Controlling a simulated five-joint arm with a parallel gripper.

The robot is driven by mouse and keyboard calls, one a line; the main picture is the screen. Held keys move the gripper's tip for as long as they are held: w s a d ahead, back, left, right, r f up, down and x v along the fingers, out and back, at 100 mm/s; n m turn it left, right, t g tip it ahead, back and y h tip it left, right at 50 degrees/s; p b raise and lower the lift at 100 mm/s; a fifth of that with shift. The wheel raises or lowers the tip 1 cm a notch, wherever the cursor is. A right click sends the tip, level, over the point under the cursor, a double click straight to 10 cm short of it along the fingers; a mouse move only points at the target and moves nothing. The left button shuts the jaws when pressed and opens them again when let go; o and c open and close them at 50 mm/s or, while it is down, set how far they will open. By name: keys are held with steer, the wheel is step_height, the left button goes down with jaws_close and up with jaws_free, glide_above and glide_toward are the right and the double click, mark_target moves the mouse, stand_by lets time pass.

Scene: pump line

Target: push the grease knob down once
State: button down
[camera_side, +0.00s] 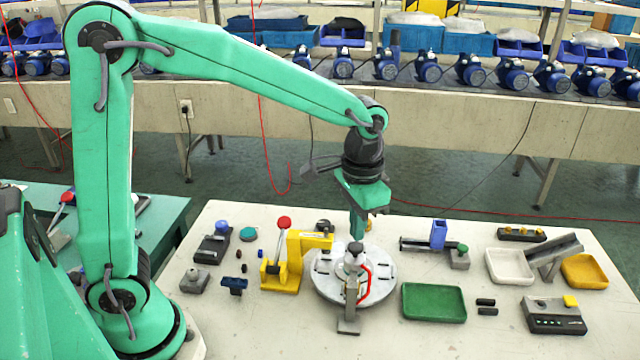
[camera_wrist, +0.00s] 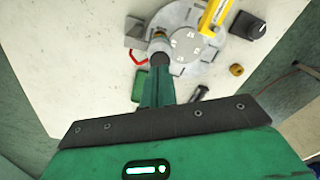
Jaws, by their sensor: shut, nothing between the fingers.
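My gripper (camera_side: 357,232) points straight down over the round grey plate (camera_side: 325,289), with its green fingers shut and empty. A dark, rounded knob (camera_side: 355,247) sits just under the fingertips, on top of a pale post on that plate; it looks like the grease knob, though no label shows. In the wrist view the fingers (camera_wrist: 157,92) reach toward a dark cylinder (camera_wrist: 160,60) at their tips, which partly hide it. I cannot tell whether the tips touch the knob. A red bent clip (camera_side: 366,280) is beside the post.
A yellow lever press (camera_side: 282,276) with a red ball handle stands left of the plate. A green tray (camera_side: 434,302) lies to its right. A blue block (camera_side: 438,234) stands on a grey fixture farther right. Blue-knobbed and green-knobbed boxes stand farther out on the table.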

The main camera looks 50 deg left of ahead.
steer(key=shift+r, duration=1.65)
steer(key=shift+s+a+r, duration=0.4)
steer(key=shift+a, duration=0.05)
steer(key=s+a+r+n+t, duration=0.1)
steer(key=s+a+t, duration=0.1)
steer(key=s+a, duration=0.2)
steer(key=s+a+r+n+t, duration=0.2)
steer(key=s+a, duration=0.3)
steer(key=s, duration=0.5)
steer(key=shift+s+a+t, duration=0.25)
steer(key=shift+t, duration=0.55)
steer(key=c, duration=2.2)
jaws_free()
